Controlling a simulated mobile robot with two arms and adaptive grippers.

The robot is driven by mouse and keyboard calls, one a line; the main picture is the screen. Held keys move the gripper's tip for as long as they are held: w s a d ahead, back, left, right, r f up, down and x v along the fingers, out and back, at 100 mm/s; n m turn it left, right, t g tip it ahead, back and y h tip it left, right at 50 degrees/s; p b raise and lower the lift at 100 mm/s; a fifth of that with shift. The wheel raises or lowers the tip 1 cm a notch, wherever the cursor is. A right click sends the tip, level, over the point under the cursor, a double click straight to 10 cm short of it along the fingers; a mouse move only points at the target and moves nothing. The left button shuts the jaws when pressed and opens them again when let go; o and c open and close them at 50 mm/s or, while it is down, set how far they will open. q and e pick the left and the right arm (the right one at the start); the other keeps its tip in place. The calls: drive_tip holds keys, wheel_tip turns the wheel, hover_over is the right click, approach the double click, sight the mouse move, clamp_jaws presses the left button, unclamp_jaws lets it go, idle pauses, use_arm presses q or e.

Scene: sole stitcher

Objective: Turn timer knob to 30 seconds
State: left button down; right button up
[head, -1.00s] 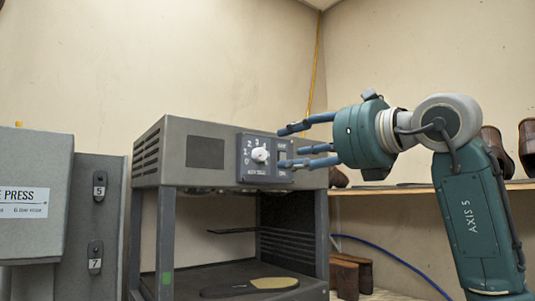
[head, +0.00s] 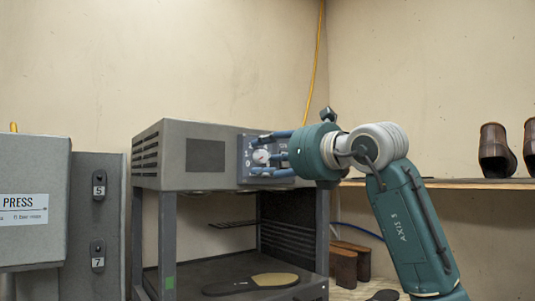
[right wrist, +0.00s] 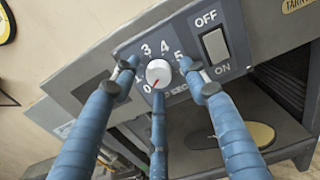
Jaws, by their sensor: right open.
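The white round timer knob (head: 261,156) is on the dark control panel (head: 243,174) at the front of a grey machine. In the right wrist view the knob (right wrist: 158,70) has a red mark pointing down-left, close to the 0. Numbers 3, 4 and 5 show around the dial; the others are partly hidden by a finger. My right gripper (head: 258,154) is open, with its blue fingers spread around the knob. In the right wrist view its fingertips (right wrist: 158,76) sit left, right and below the knob; I cannot tell whether any touches it. My left gripper is not in view.
An OFF/ON rocker switch (right wrist: 215,46) is close to the right fingertip. A shoe sole (head: 275,279) lies on the machine's lower bed. A grey press unit (head: 95,225) stands at left. A wooden shelf (head: 440,183) with brown shoes (head: 494,150) is at right.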

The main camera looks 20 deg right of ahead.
clamp_jaws()
